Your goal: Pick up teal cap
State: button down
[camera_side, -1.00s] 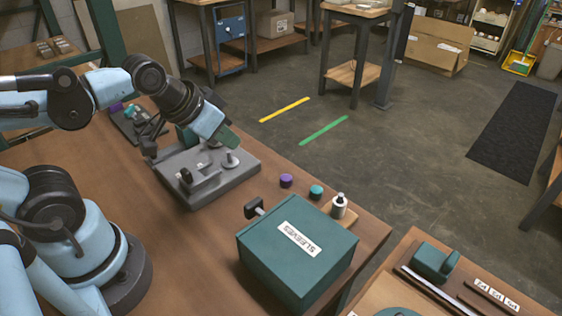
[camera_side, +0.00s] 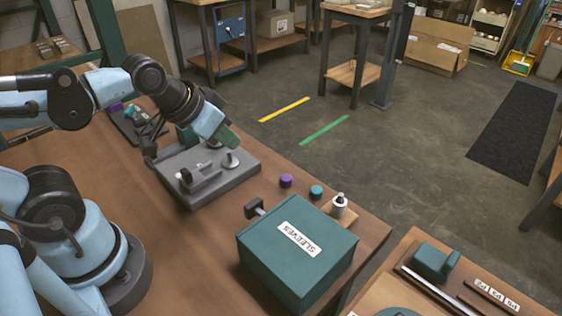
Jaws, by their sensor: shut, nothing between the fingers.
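The teal cap (camera_side: 316,191) stands on the wooden table, behind the sleeves box and right of a purple cap (camera_side: 286,181). My gripper (camera_side: 221,140) is over the back of the grey fixture (camera_side: 212,181), up and to the left of the teal cap and well apart from it. Its fingers are shut and hold nothing. They are small in this view and partly hidden by the wrist. More caps, one teal (camera_side: 129,111) and one purple (camera_side: 116,106), show far left behind my arm.
A teal box labelled SLEEVES (camera_side: 297,255) stands in front of the caps. A white bottle-like part (camera_side: 339,206) on a small wooden block is right of the teal cap. A dark hammer-shaped handle (camera_side: 254,208) is at the box's left. The table's right edge is close behind the caps.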

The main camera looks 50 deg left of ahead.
jog(key=c, duration=1.1)
grip_release()
jog(key=m+g, duration=0.5)
jog(key=g, duration=0.2)
send_over(315, 189)
notch_tip(315, 189, down, 2)
notch_tip(315, 189, down, 12)
jog(key=shift+r, duration=0.15)
